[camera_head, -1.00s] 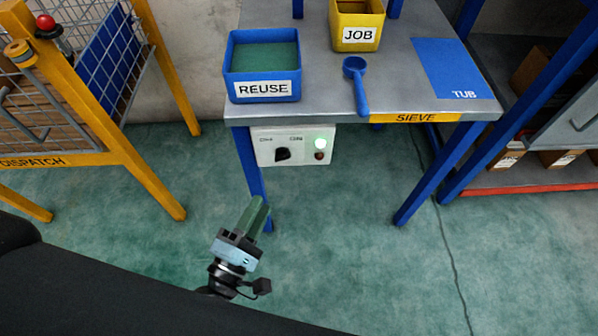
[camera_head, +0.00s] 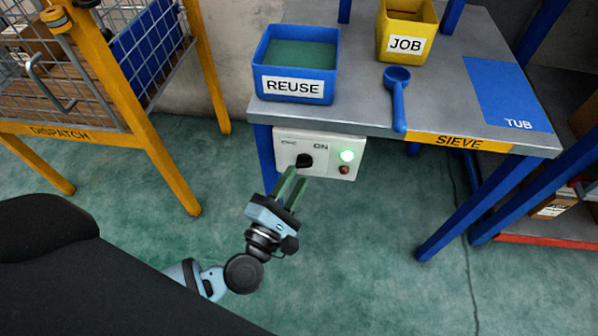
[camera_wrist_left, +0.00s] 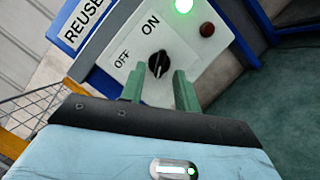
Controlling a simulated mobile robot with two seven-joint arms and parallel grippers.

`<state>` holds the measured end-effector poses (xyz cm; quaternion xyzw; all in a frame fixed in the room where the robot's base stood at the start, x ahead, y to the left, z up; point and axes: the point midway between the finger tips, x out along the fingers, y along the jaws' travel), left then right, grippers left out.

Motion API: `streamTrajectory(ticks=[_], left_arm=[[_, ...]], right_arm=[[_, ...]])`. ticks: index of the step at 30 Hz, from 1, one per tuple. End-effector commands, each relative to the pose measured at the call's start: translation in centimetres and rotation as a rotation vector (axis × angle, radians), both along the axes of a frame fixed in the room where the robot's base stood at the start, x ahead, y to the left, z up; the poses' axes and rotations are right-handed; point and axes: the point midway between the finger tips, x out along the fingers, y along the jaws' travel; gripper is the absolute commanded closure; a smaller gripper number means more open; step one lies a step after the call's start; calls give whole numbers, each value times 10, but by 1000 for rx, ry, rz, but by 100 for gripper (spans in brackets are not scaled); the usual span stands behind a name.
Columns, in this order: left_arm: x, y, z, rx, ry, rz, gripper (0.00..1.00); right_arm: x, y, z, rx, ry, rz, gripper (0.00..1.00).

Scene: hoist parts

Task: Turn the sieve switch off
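The sieve switch is a black rotary knob (camera_head: 304,160) on a white control box (camera_head: 325,143) under the front edge of the sieve table. In the left wrist view the knob (camera_wrist_left: 158,63) sits between the OFF and ON labels. The green lamp (camera_head: 347,156) is lit. A dark red button or lamp (camera_head: 344,170) is below it. My left gripper (camera_head: 295,175) is just in front of and below the knob. In the left wrist view its two green fingers (camera_wrist_left: 158,80) are apart, with the knob seen between and beyond their tips. Contact cannot be told. My right gripper is not in view.
On the table (camera_head: 350,112) are a blue REUSE bin (camera_head: 294,86), a yellow JOB bin (camera_head: 405,45) and a blue scoop (camera_head: 398,98). Blue table legs (camera_head: 478,208) flank open floor. A yellow-framed DISPATCH cage (camera_head: 130,100) stands at the left.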

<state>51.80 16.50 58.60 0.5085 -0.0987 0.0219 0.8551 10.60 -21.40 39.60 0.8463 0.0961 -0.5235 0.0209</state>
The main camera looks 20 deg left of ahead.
Motion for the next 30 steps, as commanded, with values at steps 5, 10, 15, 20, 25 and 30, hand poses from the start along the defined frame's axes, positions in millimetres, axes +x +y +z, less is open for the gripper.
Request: streamTrajectory(ticks=[5, 10, 15, 20, 25, 30], left_arm=[[19, -1, 4, 2, -1, 1, 68], [25, -2, 5, 1, 0, 0, 68], [26, -2, 5, 1, 0, 0, 68], [25, -2, 5, 1, 0, 0, 83], [25, -2, 5, 1, 0, 0, 100], [25, -2, 5, 3, 1, 0, 100]], right_arm=[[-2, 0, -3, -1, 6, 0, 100], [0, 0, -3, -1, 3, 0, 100], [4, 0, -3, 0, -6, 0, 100], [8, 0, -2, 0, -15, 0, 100], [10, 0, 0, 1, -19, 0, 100], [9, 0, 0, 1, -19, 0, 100]])
